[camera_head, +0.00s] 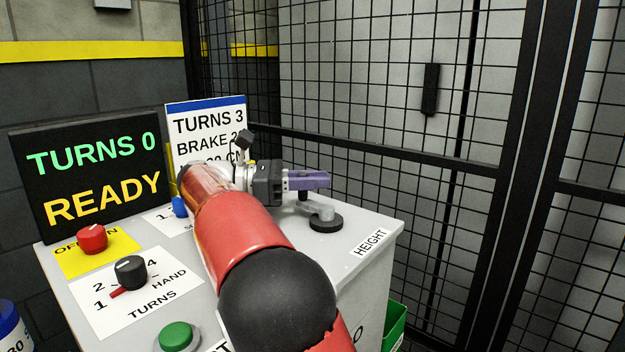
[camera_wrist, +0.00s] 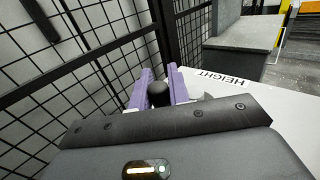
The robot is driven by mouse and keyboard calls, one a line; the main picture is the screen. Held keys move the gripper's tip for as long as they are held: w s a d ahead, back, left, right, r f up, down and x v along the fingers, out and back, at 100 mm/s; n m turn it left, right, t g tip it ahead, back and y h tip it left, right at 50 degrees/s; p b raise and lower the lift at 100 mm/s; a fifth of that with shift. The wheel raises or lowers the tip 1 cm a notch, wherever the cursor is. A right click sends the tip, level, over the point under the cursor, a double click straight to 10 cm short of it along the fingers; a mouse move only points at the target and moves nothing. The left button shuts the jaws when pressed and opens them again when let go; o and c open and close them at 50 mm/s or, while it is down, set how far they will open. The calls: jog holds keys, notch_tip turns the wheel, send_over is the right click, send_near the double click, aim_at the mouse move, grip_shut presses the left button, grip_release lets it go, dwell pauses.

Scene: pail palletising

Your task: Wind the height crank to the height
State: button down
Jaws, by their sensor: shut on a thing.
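The height crank (camera_head: 326,222) stands at the right end of the grey console, by the HEIGHT label (camera_head: 370,242). It has a dark round base, a grey metal arm and a black knob. My gripper (camera_head: 318,180) has purple fingers and reaches over the crank from the left. In the wrist view the black knob (camera_wrist: 158,94) sits between the purple fingers (camera_wrist: 160,85), which are shut on it. My red arm hides the middle of the console. A black display (camera_head: 92,180) reads TURNS 0 and READY. A white card (camera_head: 207,122) reads TURNS 3 and BRAKE 2, its lower lines partly hidden.
The console top (camera_head: 350,222) also carries a red knob (camera_head: 92,238), a black dial (camera_head: 130,271) marked HAND TURNS, a green button (camera_head: 176,337) and a blue knob (camera_head: 180,206). A black mesh fence (camera_head: 420,165) stands close behind the crank. A green bin (camera_head: 396,322) sits at lower right.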

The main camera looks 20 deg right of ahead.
jog(key=c, duration=1.3)
grip_release()
jog(key=shift+f+n+t, duration=0.1)
jog(key=shift+n+t, duration=0.3)
jog(key=shift+t, duration=0.2)
